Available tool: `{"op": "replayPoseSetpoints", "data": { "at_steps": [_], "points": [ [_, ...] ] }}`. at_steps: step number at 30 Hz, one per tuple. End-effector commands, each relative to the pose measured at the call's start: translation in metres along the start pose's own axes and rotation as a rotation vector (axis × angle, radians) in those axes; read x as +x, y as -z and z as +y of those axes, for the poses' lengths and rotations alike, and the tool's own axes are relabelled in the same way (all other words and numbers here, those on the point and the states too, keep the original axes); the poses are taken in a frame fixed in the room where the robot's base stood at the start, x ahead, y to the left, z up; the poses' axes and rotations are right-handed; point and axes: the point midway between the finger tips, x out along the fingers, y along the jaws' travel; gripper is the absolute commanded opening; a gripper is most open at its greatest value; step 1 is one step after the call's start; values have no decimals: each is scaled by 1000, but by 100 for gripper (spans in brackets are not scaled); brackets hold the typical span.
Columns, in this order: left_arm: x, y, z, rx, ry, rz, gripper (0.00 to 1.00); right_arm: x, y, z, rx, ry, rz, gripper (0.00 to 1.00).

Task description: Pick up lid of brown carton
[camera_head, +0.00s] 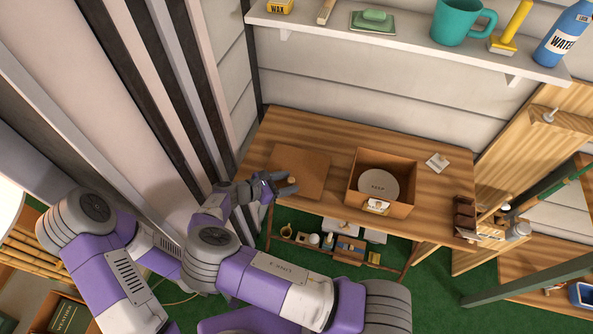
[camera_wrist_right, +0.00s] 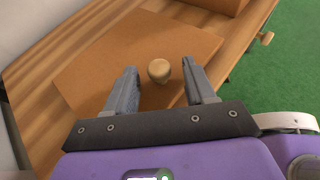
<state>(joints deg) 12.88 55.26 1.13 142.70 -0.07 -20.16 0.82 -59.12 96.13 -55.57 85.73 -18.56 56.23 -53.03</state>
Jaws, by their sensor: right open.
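The lid (camera_head: 305,168) of the brown carton is a flat brown square with a small round wooden knob (camera_head: 291,180). It lies on the left part of the wooden table, beside the open brown carton (camera_head: 385,207). My right gripper (camera_head: 280,182) is open at the lid's front left edge, close to the knob. In the right wrist view the knob (camera_wrist_right: 158,70) appears between the two fingertips of the open gripper (camera_wrist_right: 160,68), above the lid (camera_wrist_right: 140,45). I cannot tell whether the fingers touch it. My left gripper is not in view.
The open carton holds a round pale lidded item (camera_head: 378,184). A small white card (camera_head: 438,162) and brown blocks (camera_head: 464,212) lie on the wooden table (camera_head: 325,121). A wall shelf (camera_head: 400,46) with a teal mug (camera_head: 462,22) hangs above. Dark posts stand close on the left.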

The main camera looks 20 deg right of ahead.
Motion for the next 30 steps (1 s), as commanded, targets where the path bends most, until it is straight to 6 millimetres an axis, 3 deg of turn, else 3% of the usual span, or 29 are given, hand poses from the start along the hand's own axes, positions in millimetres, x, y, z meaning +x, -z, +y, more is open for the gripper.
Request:
{"op": "replayPoseSetpoints", "data": {
  "at_steps": [3, 14, 23, 30],
  "points": [
    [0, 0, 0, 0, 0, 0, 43, 0, 0, 0, 0, 0, 0, 54],
    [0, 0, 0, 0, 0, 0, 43, -1, 0, 0, 0, -1, 0, 0],
    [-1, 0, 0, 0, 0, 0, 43, -2, -3, 0, 1, 0, 1, 0],
    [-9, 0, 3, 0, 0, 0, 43, -18, -40, 1, 4, -2, 4, 0]
  ]
}}
